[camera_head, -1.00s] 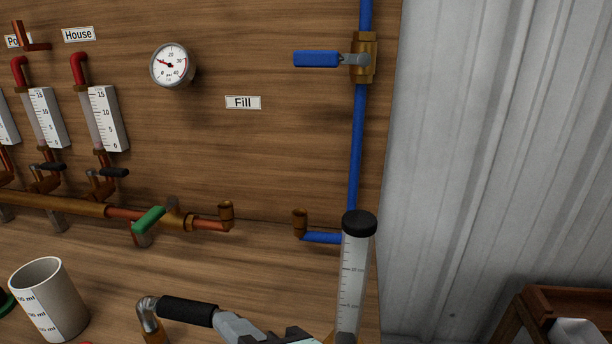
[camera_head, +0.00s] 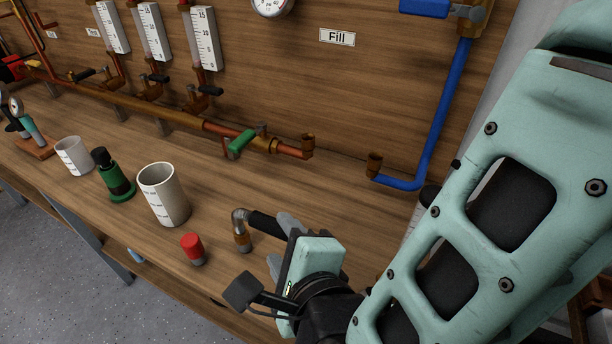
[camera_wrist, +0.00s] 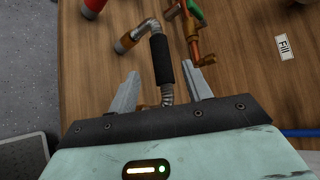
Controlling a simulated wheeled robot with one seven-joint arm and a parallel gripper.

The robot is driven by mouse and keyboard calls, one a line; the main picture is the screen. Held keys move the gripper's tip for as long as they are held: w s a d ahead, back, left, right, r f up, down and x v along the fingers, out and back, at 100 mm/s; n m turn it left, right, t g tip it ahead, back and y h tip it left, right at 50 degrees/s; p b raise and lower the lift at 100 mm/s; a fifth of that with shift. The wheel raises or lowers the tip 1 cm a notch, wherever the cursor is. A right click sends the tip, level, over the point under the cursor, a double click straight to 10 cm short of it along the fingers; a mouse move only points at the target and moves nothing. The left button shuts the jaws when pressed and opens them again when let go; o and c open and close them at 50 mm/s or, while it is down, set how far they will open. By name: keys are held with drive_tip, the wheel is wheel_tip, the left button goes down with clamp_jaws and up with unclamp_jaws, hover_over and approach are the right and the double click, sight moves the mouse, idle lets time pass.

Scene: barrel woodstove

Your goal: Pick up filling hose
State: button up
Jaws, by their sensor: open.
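The filling hose (camera_head: 262,224) is a short bent metal hose with a black sleeve and brass ends, arched over the wooden bench. My gripper (camera_head: 281,243) is open at the hose's near side. In the wrist view, the hose (camera_wrist: 161,58) runs between the two spread fingers of my gripper (camera_wrist: 163,88), its black sleeve lying mostly ahead of the fingertips. I see gaps on both sides and no grip. The hose's near end is partly hidden by my gripper.
A red-capped piece (camera_head: 193,248), a white measuring cup (camera_head: 164,194) and a green bottle (camera_head: 115,176) stand left of the hose. Copper pipe (camera_head: 220,130) with a green valve handle (camera_head: 241,144) and a blue pipe (camera_head: 440,125) lie behind. Bare bench lies between.

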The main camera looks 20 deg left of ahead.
sight(276, 231)
drive_tip(key=shift+p+x, duration=0.45)
drive_tip(key=shift+x, duration=2.35)
drive_tip(key=shift+w+r, duration=0.1)
clamp_jaws()
drive_tip(key=shift+r, duration=0.1)
